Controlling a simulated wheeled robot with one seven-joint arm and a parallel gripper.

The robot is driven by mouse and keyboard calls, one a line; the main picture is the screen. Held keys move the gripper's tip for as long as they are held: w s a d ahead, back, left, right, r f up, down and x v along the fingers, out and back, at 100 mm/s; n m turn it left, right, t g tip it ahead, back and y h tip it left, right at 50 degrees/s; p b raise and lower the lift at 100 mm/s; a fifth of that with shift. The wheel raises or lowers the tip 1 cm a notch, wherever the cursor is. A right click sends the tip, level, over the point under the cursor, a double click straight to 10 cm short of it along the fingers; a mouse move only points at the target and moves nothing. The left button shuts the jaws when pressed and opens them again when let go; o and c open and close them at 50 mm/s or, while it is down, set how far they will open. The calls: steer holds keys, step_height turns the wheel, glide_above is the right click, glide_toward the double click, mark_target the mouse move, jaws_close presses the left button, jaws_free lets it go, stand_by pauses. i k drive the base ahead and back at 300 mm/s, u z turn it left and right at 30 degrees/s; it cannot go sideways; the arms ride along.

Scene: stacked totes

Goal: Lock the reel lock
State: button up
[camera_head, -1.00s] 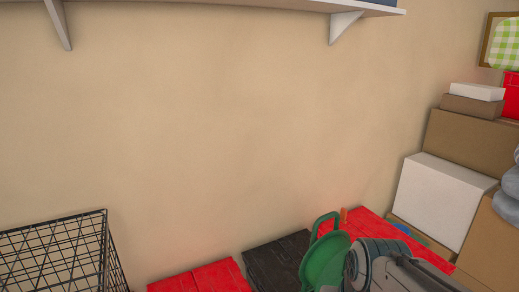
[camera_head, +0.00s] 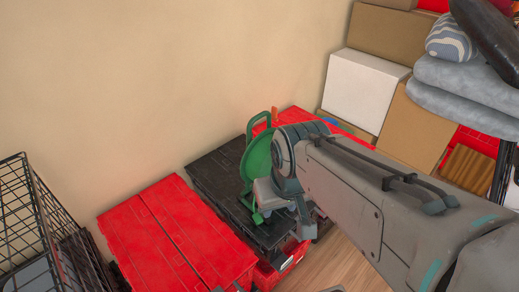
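A green reel (camera_head: 257,160) with a round disc and a loop handle on top stands upright on the black tote lid (camera_head: 218,178). A small green foot or lever (camera_head: 256,217) shows at its lower front. My grey arm comes in from the right and covers the reel's right side. My gripper (camera_head: 302,222) is at the arm's end, right beside the reel and partly hidden by my own wrist. I cannot tell whether its fingers touch the reel or are open. The reel lock cannot be made out clearly.
Red-lidded totes stand left (camera_head: 172,232) and behind right (camera_head: 295,118) of the black one. A black wire basket (camera_head: 40,225) is at far left. Cardboard boxes (camera_head: 417,122), a white box (camera_head: 362,90) and grey cushions (camera_head: 462,85) are stacked at right. Wooden floor (camera_head: 340,262) shows in front.

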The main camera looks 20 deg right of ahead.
mark_target(274, 109)
steer(key=k, duration=0.5)
steer(key=z, duration=1.6)
steer(key=i, duration=1.2)
steer(key=u, duration=1.9)
